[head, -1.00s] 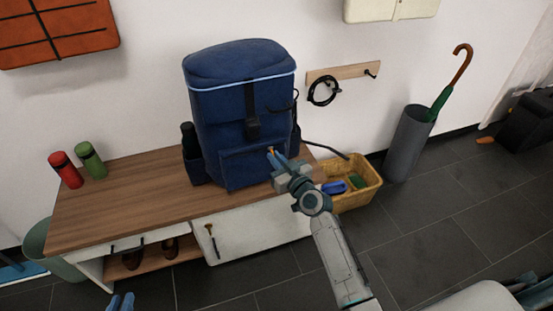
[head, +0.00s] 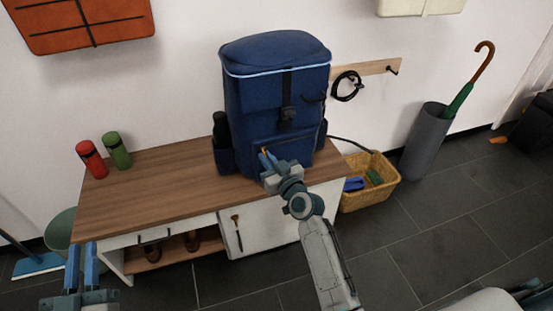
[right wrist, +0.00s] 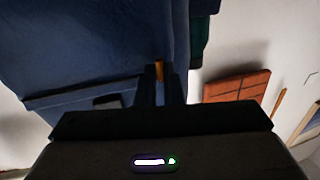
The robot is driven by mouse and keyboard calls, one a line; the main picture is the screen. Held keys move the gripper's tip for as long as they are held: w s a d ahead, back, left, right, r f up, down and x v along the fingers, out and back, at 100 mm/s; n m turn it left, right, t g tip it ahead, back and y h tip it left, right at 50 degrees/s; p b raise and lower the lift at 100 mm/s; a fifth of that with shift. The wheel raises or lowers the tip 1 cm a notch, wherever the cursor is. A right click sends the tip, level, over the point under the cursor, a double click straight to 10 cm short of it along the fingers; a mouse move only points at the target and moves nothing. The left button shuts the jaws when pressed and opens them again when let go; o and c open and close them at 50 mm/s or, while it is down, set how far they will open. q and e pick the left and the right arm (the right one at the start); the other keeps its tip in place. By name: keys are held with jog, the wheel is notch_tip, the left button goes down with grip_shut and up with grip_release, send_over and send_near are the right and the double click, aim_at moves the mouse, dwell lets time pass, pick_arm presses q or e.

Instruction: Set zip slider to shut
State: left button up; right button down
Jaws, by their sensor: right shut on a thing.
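The blue backpack (head: 262,105) stands upright on the wooden bench, with a front pocket low on its face. The orange zip slider (head: 264,151) is at the left part of the pocket's top seam. My right gripper (head: 268,156) is shut on the slider and partly hides it. In the right wrist view the orange slider (right wrist: 159,69) shows between the fingertips (right wrist: 160,82), against the dark blue cloth. My left gripper (head: 82,258) is at the lower left, in front of the bench, with its two fingers apart and nothing between them.
The bench top (head: 150,190) is clear left of the backpack. Red (head: 92,160) and green (head: 117,151) bottles stand at its far left. A yellow basket (head: 375,190) sits on the floor to the right, near a grey umbrella stand (head: 425,140).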

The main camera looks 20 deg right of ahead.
pick_arm(q)
jog(key=shift+d+r, duration=0.15)
jog(key=shift+r, duration=0.2)
pick_arm(e)
jog(key=shift+a, duration=0.25)
jog(key=c, duration=1.6)
grip_release()
jog(key=shift+a, duration=0.1)
jog(key=shift+s, duration=0.1)
